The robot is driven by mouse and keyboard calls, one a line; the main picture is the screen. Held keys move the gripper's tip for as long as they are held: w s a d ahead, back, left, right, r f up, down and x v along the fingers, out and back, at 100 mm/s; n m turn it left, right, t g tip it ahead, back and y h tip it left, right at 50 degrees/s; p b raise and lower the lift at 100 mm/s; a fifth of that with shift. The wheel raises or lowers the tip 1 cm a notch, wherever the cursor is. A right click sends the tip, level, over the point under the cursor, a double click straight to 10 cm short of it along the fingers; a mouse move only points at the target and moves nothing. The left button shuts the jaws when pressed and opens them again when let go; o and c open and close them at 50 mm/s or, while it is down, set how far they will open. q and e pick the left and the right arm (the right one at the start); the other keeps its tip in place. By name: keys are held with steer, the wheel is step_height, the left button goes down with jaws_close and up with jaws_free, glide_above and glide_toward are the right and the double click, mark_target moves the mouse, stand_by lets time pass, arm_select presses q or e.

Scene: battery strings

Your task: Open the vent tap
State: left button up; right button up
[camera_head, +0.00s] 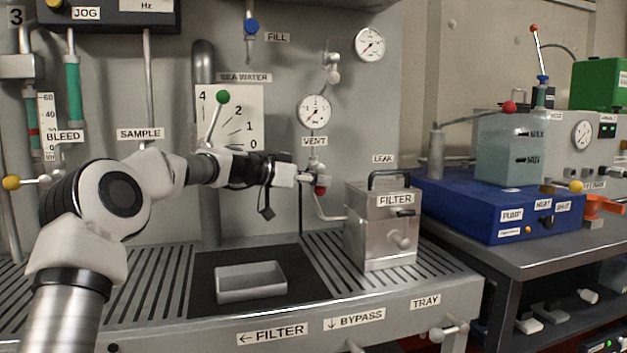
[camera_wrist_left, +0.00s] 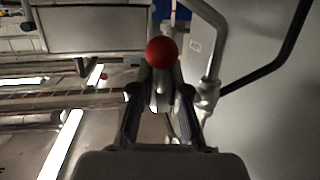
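The vent tap's red knob (camera_head: 320,190) sits on the wall panel below the VENT label (camera_head: 314,142), at the end of my left gripper. In the left wrist view the red ball (camera_wrist_left: 161,53) is at the fingertips, in line with the gap between the two fingers. My left gripper (camera_head: 305,178) reaches in from the left at the tap. Its dark fingers (camera_wrist_left: 160,75) have a narrow gap with a pale part in it. I cannot tell whether they touch or grip the ball. The tap's lever is mostly hidden. My right gripper is not in view.
A metal filter box (camera_head: 375,235) stands on the bench just right of the tap. A green-knobbed lever (camera_head: 222,97) and a gauge (camera_head: 314,111) are above. A shallow grey tray (camera_head: 250,293) lies on the black mat. A blue unit (camera_head: 495,210) stands at the right.

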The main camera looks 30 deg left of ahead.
arm_select(q)
steer(key=v, duration=1.2)
